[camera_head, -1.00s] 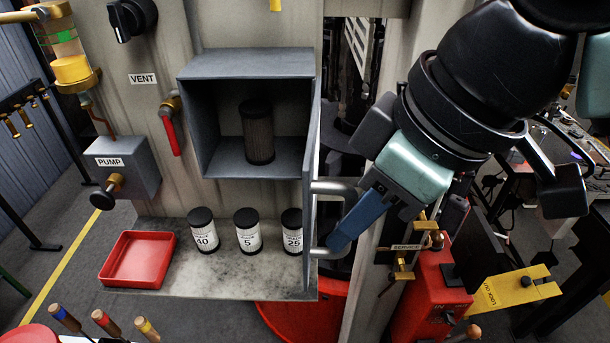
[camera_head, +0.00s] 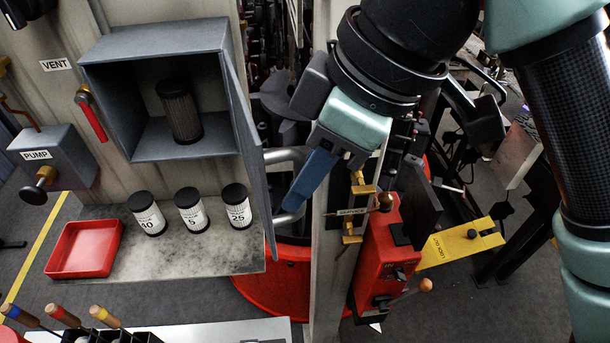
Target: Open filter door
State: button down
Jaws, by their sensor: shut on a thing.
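The filter door (camera_head: 248,150) is a grey panel hinged on the right side of the grey filter housing (camera_head: 155,50). It stands swung well open, seen almost edge-on. A dark filter cartridge (camera_head: 180,112) stands inside the housing. The door's grey bar handle (camera_head: 290,157) is on its right side. My gripper (camera_head: 296,202), with blue fingers, is shut on this handle near its lower part. The far finger is partly hidden.
Three labelled canisters (camera_head: 192,212) and a red tray (camera_head: 84,249) sit on the shelf (camera_head: 210,258) below the housing.

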jog(key=shift+a, duration=0.1)
jog(key=c, duration=1)
grip_release()
jog(key=shift+w, duration=0.1)
jog(key=shift+o, duration=0.6)
jog(key=shift+w+a, duration=0.1)
jog(key=shift+w, duration=0.05)
jog(key=shift+s+r, duration=0.1)
jog(key=shift+s, duration=0.1)
jog(key=b+v, duration=0.2)
jog(key=v, duration=1)
jog(key=shift+r+b, duration=0.35)
jog(key=shift+b, duration=0.05)
